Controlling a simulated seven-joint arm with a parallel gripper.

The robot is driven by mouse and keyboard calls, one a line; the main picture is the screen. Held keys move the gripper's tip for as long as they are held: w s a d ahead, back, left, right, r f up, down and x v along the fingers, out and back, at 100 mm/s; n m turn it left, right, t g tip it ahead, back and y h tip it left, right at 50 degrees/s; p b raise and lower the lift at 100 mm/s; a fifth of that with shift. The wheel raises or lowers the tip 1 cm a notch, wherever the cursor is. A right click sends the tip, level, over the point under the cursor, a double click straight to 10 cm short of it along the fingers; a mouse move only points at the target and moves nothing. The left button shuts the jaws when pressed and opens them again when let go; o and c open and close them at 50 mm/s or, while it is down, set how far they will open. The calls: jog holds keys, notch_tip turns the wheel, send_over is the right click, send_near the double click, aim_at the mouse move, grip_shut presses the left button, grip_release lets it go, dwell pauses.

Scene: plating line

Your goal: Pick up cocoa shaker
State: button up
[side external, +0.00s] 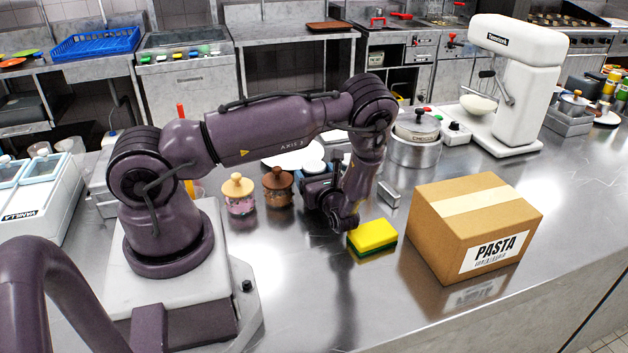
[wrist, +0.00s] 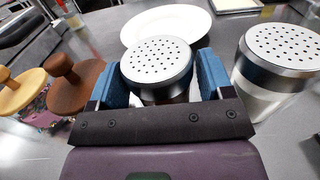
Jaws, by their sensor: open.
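A shaker (wrist: 157,62) with a white perforated lid and a dark metallic rim stands between the blue fingers of my gripper (wrist: 160,82) in the wrist view. Its body is mostly hidden behind the gripper, with a little brownish colour below the rim, so it appears to be the cocoa shaker. My gripper is open around it; I cannot tell whether either finger touches it. In the side view my gripper (side external: 318,186) is low over the counter, and a white shaker lid (side external: 313,167) shows just behind it.
A second shaker (wrist: 270,75) with pale contents stands close on the right in the wrist view. A white plate (wrist: 205,22) lies behind. Two knob-lidded jars (side external: 238,197) (side external: 278,190) are left of my gripper. A yellow sponge (side external: 373,236) and pasta box (side external: 450,232) are to the right.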

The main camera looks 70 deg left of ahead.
jog(key=shift+a, duration=0.4)
jog(key=shift+c, duration=0.5)
jog(key=c, duration=0.7)
jog(key=shift+o, duration=0.2)
